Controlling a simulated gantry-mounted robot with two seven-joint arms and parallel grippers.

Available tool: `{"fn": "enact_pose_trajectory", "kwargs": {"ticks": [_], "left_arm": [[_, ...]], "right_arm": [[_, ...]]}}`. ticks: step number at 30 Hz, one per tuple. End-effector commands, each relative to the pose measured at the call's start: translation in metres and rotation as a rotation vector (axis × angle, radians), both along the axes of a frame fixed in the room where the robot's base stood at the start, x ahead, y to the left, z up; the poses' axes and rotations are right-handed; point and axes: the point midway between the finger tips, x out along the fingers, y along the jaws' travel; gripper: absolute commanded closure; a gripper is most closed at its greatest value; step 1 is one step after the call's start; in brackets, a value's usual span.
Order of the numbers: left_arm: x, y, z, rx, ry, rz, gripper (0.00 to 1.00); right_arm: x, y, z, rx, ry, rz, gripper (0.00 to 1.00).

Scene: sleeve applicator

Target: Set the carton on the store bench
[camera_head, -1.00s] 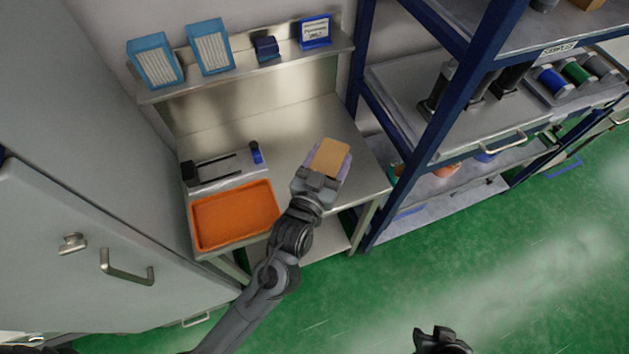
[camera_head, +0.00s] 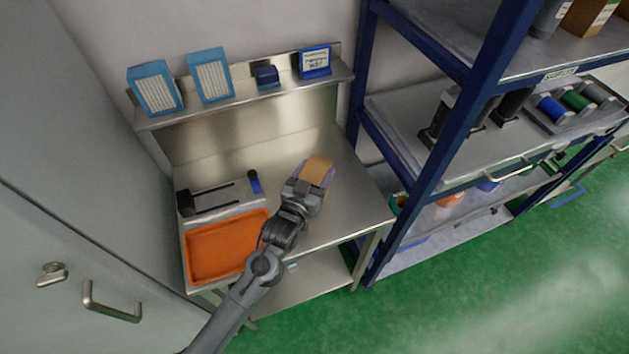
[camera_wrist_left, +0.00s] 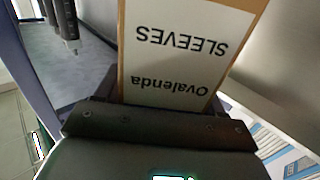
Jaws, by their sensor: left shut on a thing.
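The carton (camera_head: 317,170) is a tan box over the bench at its right part. In the left wrist view the carton (camera_wrist_left: 185,50) shows a white label reading "Ovalenda SLEEVES", upside down. My left gripper (camera_head: 304,187) is shut on it. The store bench (camera_head: 345,205) is a steel table with a back shelf. I cannot tell whether the carton touches the bench top. My right gripper is out of view.
An orange tray (camera_head: 222,249) and a black-railed applicator (camera_head: 212,197) with a blue-capped item (camera_head: 254,181) occupy the bench's left. Blue boxes (camera_head: 211,75) stand on the back shelf. A blue-framed rack (camera_head: 440,140) stands close at right. The bench's right side is clear.

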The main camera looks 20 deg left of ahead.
Motion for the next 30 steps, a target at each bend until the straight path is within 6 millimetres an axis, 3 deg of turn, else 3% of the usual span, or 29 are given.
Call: {"fn": "enact_pose_trajectory", "kwargs": {"ticks": [5, 15, 29, 30], "left_arm": [[0.004, 0.004, -0.004, -0.001, -0.001, -0.001, 0.77], [0.004, 0.004, -0.040, -0.001, -0.002, -0.001, 0.77], [0.004, 0.004, -0.046, -0.001, -0.002, -0.001, 0.77], [0.004, 0.004, -0.047, -0.001, 0.000, -0.001, 0.29]], "right_arm": [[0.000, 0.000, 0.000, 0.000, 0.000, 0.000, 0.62], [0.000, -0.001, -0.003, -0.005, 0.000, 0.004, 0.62], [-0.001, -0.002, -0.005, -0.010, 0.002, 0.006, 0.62], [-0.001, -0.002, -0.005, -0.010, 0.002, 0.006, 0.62]]}}
